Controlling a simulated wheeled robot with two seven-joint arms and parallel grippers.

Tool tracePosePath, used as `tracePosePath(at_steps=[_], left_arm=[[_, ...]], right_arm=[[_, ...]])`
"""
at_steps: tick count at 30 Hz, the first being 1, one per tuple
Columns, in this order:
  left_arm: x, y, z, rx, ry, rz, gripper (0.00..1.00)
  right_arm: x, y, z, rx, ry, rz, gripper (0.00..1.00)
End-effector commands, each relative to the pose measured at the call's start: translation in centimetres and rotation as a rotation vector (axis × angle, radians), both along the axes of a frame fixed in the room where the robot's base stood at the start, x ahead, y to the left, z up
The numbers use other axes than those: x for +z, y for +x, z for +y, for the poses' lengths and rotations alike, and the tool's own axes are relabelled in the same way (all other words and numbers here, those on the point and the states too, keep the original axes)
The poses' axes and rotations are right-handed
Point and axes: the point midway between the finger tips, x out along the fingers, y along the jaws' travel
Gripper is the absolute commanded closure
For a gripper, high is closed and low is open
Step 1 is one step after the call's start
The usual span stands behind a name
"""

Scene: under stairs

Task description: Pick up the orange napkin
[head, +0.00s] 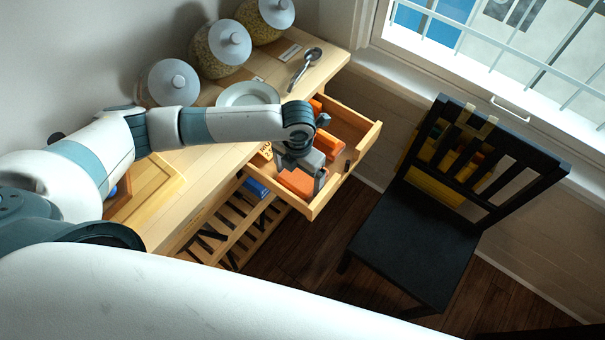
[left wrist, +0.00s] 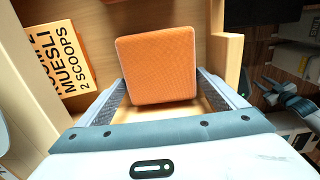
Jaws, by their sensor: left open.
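The orange napkin (head: 297,182) lies in the open wooden drawer (head: 362,140), near its front left corner. In the left wrist view the napkin (left wrist: 157,62) is a flat, rounded orange block. My left gripper (head: 308,172) reaches down into the drawer over the napkin and partly hides it. In the left wrist view my left gripper (left wrist: 162,82) is open, with one finger on each side of the napkin's near part. I cannot tell whether the fingers touch it. My right gripper is not in view.
A muesli label card (left wrist: 62,60) lies left of the napkin. Another orange item (head: 328,143) is deeper in the drawer. Jars (head: 222,48), a plate (head: 247,94) and a spoon (head: 305,68) are on the tabletop. A black chair (head: 415,240) stands to the right.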

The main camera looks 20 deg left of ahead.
Motion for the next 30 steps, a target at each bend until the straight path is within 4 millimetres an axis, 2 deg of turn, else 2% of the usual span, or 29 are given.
tracePosePath(at_steps=[8, 12, 23, 30], left_arm=[[0.0, 0.0, 0.0, 0.000, 0.000, 0.000, 0.09], [0.0, 0.0, 0.0, 0.000, 0.000, 0.000, 0.41], [0.3, 0.1, 0.0, 0.000, 0.000, -0.001, 0.41], [2.4, 0.1, 0.0, -0.001, -0.001, -0.004, 0.41]], right_arm=[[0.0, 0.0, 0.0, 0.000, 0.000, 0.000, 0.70], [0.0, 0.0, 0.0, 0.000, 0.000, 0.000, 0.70], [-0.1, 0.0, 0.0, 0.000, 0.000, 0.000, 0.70], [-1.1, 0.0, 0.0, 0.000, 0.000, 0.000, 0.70]])
